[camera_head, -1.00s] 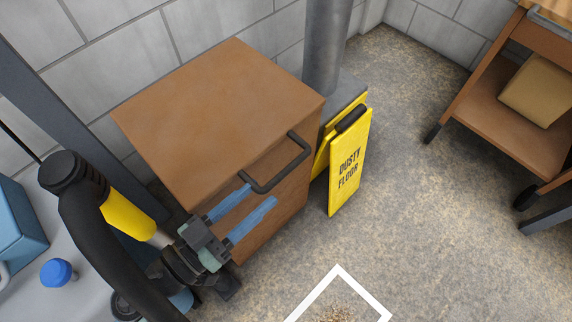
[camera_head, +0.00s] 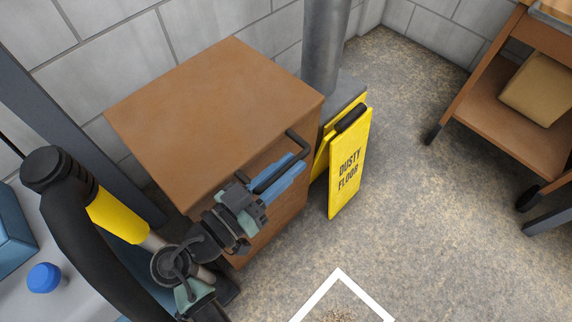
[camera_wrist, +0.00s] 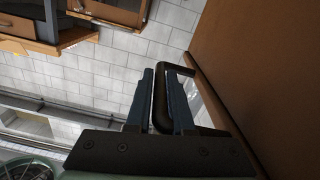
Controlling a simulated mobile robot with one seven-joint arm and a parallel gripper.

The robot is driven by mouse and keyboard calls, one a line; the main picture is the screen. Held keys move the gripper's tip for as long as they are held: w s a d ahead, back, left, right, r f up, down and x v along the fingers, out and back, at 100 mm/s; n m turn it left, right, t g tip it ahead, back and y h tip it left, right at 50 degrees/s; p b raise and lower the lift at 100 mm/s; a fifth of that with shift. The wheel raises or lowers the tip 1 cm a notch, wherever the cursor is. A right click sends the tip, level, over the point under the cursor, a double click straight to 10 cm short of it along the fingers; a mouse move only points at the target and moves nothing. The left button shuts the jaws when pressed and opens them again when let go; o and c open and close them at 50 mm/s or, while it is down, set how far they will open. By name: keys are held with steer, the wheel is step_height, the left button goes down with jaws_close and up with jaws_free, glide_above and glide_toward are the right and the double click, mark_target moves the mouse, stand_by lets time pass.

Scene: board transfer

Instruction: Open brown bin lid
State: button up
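The brown bin (camera_head: 278,222) stands against the wall. Its flat brown lid (camera_head: 205,115) looks down over the box, with no clear gap showing. A dark bar handle (camera_head: 298,143) is at the lid's front edge; it also shows in the wrist view (camera_wrist: 180,69). My gripper (camera_head: 280,174) is at the handle, with its blue fingers on both sides of the bar. In the wrist view, the bar fills the space between the fingers (camera_wrist: 161,95), and they look closed on it. Part of the handle and the bin's front are hidden by my gripper and arm.
A brown cart (camera_head: 500,110) with a box is at the right. A white floor frame (camera_head: 322,289) lies in front. The floor between is clear.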

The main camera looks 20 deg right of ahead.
jaws_close()
stand_by(1.0)
step_height(320, 180, up, 9)
steer(key=w+n+p, duration=0.1)
steer(key=p, duration=0.6)
steer(key=shift+w+a+r+n, duration=0.15)
steer(key=shift+a+r+n, duration=0.05)
steer(key=shift+a+n, duration=0.1)
steer(key=o, duration=0.5)
jaws_free()
